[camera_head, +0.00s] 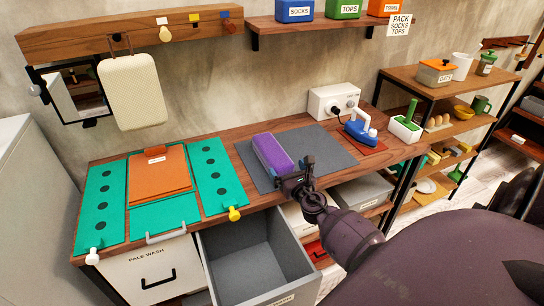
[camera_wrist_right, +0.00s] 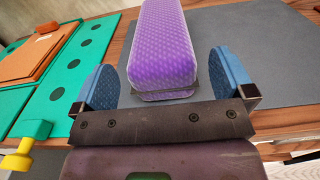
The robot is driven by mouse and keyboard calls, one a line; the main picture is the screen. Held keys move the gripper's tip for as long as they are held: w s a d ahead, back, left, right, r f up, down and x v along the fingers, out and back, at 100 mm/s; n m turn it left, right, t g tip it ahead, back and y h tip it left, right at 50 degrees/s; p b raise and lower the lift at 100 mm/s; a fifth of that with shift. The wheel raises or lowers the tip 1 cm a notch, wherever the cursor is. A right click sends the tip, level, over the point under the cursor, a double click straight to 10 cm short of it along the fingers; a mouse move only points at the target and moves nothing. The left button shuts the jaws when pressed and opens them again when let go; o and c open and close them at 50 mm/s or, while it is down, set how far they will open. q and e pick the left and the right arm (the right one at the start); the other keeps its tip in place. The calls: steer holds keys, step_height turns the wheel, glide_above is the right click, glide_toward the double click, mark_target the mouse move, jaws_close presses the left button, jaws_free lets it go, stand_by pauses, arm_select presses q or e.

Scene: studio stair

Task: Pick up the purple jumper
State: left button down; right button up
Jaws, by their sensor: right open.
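The purple jumper (camera_head: 272,153) is a folded, rounded block lying on the grey mat (camera_head: 334,150) on the wooden worktop. It also shows in the right wrist view (camera_wrist_right: 163,45), with its near end between my fingers. My right gripper (camera_head: 292,178) is at the jumper's near end in the head view. In the right wrist view my right gripper (camera_wrist_right: 163,82) is open, with one blue finger pad on each side of the jumper and gaps visible between. My left gripper is not in view.
An open grey drawer (camera_head: 246,245) juts out below the worktop. A green folding board (camera_head: 99,195) with an orange piece (camera_head: 160,176) lies to the left. A blue iron (camera_head: 360,131) and white socket box (camera_head: 333,101) stand to the right.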

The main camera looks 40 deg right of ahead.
mark_target(281, 161)
steer(key=x, duration=0.5)
steer(key=shift+a+b, duration=0.1)
steer(key=shift+b, duration=0.2)
steer(key=c, duration=0.9)
